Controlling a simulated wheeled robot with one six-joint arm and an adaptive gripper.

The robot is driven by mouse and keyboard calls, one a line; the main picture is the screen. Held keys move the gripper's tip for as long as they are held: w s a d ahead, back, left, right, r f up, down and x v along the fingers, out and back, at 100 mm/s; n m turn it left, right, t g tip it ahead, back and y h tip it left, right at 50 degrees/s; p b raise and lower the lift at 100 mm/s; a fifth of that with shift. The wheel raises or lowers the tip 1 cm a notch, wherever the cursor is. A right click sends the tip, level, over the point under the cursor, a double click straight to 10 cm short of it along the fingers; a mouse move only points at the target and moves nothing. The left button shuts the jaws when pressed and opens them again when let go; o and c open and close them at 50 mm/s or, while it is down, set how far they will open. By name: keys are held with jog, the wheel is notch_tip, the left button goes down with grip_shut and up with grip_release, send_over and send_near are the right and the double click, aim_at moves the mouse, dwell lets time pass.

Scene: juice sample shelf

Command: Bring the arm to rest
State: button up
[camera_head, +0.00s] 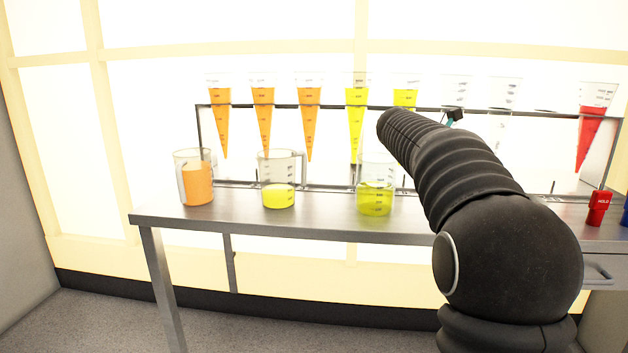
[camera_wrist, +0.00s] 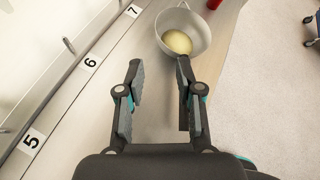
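My gripper (camera_wrist: 160,66) shows in the wrist view with its two fingers spread apart and nothing visible between them. A clear jug (camera_wrist: 196,25) with pale yellow liquid stands just beyond the fingertips. The right fingertip overlaps its lower edge in the picture; I cannot tell whether they touch. In the head view my black arm reaches over the right part of the bench and hides most of my gripper and that jug.
The metal bench (camera_head: 330,222) bears jugs of orange (camera_head: 197,185), yellow (camera_head: 278,196) and yellow-green (camera_head: 375,200) liquid. Behind them a rack (camera_head: 199,130) holds several cones, some filled, some clear. A red "HOLD" object (camera_head: 599,208) stands at the right. Open floor (camera_wrist: 270,95) lies beside the bench.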

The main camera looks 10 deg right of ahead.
jog(key=s+a+m+y, duration=0.1)
jog(key=s, duration=0.1)
jog(key=s+a+m+t+p, duration=0.1)
jog(key=s+a, duration=0.1)
jog(key=s+a+m+y, duration=0.1)
jog(key=s+a, duration=0.1)
jog(key=shift+s+a+f+m+y+p, duration=0.1)
jog(key=shift+a+f+m+y+p, duration=0.1)
jog(key=shift+m+y+p, duration=0.15)
jog(key=s+a+f+m+t+y+p, duration=0.1)
jog(key=s+a+f+m+y, duration=0.3)
jog(key=s+a+m, duration=0.5)
jog(key=s+a+f+m+t+y+p, duration=0.2)
jog(key=s+a+f+m+y+p, duration=0.2)
jog(key=s+a+f+m, duration=0.4)
jog(key=s+a+m+y, duration=0.1)
jog(key=s+a, duration=0.2)
jog(key=s, duration=0.4)
jog(key=shift+s+a+f, duration=0.2)
jog(key=shift+s+f, duration=0.1)
jog(key=shift+s, duration=0.1)
